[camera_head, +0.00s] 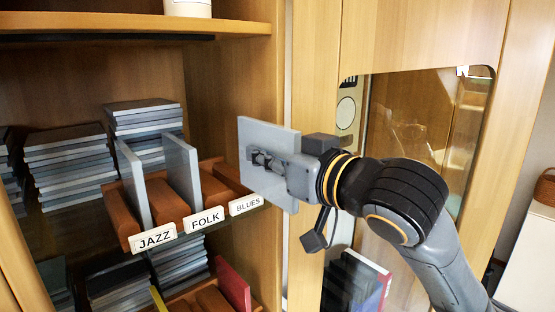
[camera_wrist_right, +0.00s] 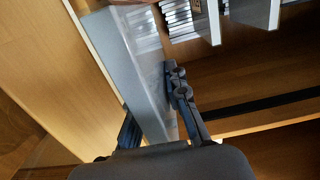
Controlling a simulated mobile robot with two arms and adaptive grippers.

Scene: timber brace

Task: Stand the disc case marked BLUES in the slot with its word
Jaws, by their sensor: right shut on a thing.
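My right gripper (camera_head: 262,158) is shut on a thin light-grey disc case (camera_head: 267,133), held upright just right of the rack, in front of the cabinet's right side. No word shows on the case from here. In the right wrist view the case (camera_wrist_right: 128,62) stands between the fingers of my right gripper (camera_wrist_right: 150,115). The orange-brown rack (camera_head: 170,203) has slots with the labels JAZZ (camera_head: 156,238), FOLK (camera_head: 204,220) and BLUES (camera_head: 246,204). Grey cases stand by JAZZ (camera_head: 134,183) and FOLK (camera_head: 183,170). The slot by BLUES looks empty. My left gripper is out of view.
Piles of cases (camera_head: 70,160) lie on the shelf left of and behind the rack. An upper shelf board (camera_head: 130,24) runs above. The cabinet's right upright (camera_head: 283,60) is close to the held case. A red case (camera_head: 233,284) stands below.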

